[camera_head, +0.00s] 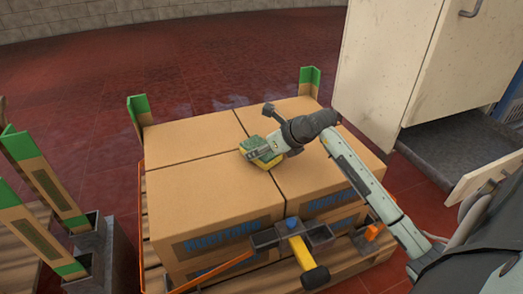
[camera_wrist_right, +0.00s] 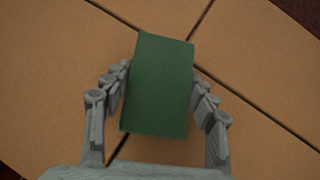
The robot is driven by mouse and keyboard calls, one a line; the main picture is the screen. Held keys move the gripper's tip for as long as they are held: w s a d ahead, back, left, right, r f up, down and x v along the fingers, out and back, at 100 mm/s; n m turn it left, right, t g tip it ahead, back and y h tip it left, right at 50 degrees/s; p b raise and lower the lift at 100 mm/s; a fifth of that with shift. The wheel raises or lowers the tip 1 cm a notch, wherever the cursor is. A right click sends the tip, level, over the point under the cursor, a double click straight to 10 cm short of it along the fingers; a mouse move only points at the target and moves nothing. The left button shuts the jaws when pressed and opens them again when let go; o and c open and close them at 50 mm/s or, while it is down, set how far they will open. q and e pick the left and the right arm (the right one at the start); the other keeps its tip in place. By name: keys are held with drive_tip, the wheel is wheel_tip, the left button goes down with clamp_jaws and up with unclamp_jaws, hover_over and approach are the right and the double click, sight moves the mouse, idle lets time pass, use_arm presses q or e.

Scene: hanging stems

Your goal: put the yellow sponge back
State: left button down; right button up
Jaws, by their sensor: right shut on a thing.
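The yellow sponge (camera_head: 266,163) is in my right gripper (camera_head: 268,150), over the top of the cardboard boxes. In the right wrist view the sponge's dark green face (camera_wrist_right: 158,85) fills the space between the fingers of my right gripper (camera_wrist_right: 162,98), with fingers along both sides. The sponge is slightly tilted there. I cannot tell whether it touches the cardboard under it. My left gripper is not in view.
Several cardboard boxes (camera_head: 190,140) stand on a wooden pallet (camera_head: 350,262). A grey holder (camera_head: 265,239) with a yellow-handled tool (camera_head: 303,255) is at their front. Green-tipped posts (camera_head: 139,106) stand at the corners. A pale cabinet (camera_head: 390,60) stands at upper right. Red floor is clear behind.

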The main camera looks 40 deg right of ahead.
drive_tip(key=shift+f, duration=0.15)
drive_tip(key=o, duration=1)
drive_tip(key=shift+o, duration=0.2)
